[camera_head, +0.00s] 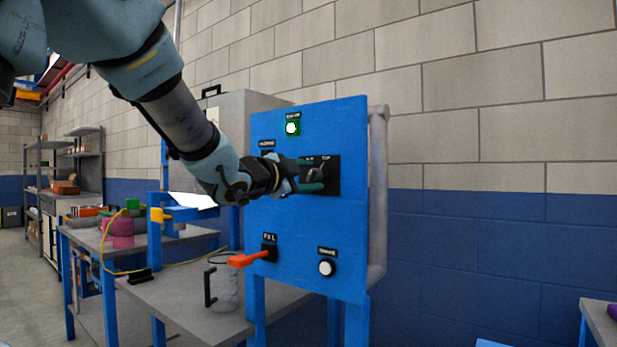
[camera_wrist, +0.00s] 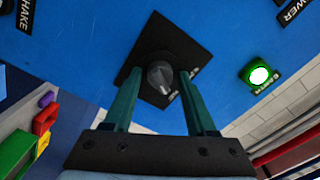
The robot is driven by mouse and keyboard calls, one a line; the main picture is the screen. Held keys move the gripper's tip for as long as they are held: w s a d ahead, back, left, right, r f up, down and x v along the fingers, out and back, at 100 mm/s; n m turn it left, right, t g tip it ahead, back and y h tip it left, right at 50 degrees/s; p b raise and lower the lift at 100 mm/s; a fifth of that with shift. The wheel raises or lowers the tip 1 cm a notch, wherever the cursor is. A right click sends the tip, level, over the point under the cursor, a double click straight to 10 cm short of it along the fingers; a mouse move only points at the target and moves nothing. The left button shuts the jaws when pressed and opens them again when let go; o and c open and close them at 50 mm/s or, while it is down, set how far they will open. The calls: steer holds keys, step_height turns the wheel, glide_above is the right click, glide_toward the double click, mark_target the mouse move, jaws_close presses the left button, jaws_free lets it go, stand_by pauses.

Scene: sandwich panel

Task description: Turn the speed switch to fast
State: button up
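The speed switch is a dark grey rotary knob (camera_wrist: 160,76) on a square black plate (camera_wrist: 145,52). In the head view the plate (camera_head: 330,166) sits at the upper right of the blue panel (camera_head: 290,225). A white mark on the knob points toward the bottom of the wrist view; the small lettering is too blurred to read. My gripper (camera_head: 318,175) is at the plate, its two green fingers on either side of the knob. In the wrist view, my gripper (camera_wrist: 159,80) is open, with gaps between the fingers and knob. Whether the fingertips touch the plate is unclear.
The panel also carries a lit green button (camera_head: 292,128), a red lever (camera_head: 248,259) and a white button (camera_head: 326,268). A grey pipe (camera_head: 378,200) runs down its right edge.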

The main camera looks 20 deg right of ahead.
steer(key=shift+o, duration=0.9)
steer(key=v, duration=1.1)
